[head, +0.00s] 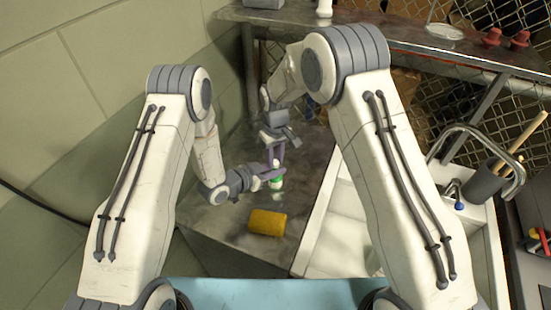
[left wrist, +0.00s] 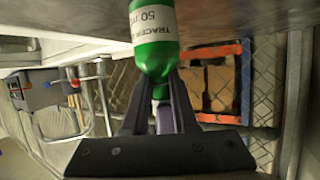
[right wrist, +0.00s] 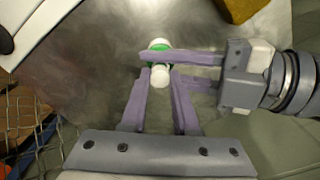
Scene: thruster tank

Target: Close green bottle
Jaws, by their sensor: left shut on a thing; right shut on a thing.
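The green bottle (left wrist: 155,55) has a white label with "TRACER" and "50" on it. My left gripper (head: 275,174) is shut around its neck. The bottle also shows in the head view (head: 276,183), upright just above or on the metal bench. In the right wrist view, its green top (right wrist: 157,46) is partly hidden by my left fingers. My right gripper (right wrist: 160,80) points down from above and is shut on a white cap (right wrist: 160,77). The cap is close to the bottle's mouth; I cannot tell whether they touch.
A yellow cylinder (head: 267,222) lies on the metal bench (head: 220,222) in front of the bottle. A white sink (head: 328,225) is to the right, with a grey cup of tools (head: 484,183) beyond it. A metal shelf (head: 400,40) runs across the back.

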